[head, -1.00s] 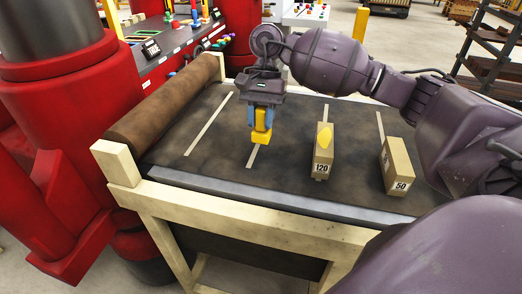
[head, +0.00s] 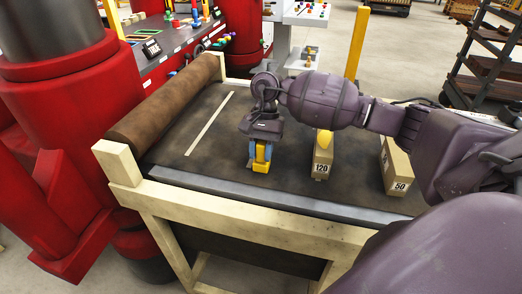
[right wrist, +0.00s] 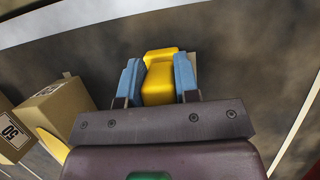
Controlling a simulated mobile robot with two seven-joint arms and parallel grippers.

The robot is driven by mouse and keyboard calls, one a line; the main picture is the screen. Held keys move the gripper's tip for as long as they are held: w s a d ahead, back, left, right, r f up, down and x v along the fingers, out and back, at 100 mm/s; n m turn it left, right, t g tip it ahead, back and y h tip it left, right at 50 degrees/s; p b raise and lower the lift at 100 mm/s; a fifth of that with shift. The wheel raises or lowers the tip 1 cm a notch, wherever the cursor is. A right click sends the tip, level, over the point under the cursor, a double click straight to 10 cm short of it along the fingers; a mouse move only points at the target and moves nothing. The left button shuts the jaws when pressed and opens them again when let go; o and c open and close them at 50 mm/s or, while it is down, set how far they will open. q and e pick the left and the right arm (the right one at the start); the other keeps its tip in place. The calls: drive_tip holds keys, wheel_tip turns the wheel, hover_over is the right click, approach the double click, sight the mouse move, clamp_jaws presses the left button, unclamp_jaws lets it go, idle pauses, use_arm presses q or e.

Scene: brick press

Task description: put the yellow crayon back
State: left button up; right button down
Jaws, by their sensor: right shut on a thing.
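My right gripper (head: 261,156) is shut on a blocky yellow piece, which I take to be the yellow crayon (head: 261,167). It points down, low over the dark belt near its front edge. I cannot tell whether the crayon touches the belt. In the right wrist view, the blue fingertips of the right gripper (right wrist: 159,82) stand on either side of the yellow crayon (right wrist: 159,80). A pale strip shows just beside the right-hand finger. My left gripper is not in view.
The dark belt (head: 205,165) has a pale line (head: 210,124). A box marked 120 (head: 321,170), with a yellow oval at its top, stands right of the gripper. A box marked 50 (head: 397,172) stands farther right. A red console with coloured controls is behind. The belt's left part is clear.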

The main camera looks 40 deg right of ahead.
drive_tip(key=shift+f, duration=0.15)
drive_tip(key=c, duration=0.8)
unclamp_jaws()
drive_tip(key=shift+c, duration=0.2)
drive_tip(key=shift+r, duration=0.3)
drive_tip(key=b+v, duration=0.1)
drive_tip(key=v, duration=1.1)
drive_tip(key=shift+b, duration=0.35)
drive_tip(key=shift+a+f, duration=0.1)
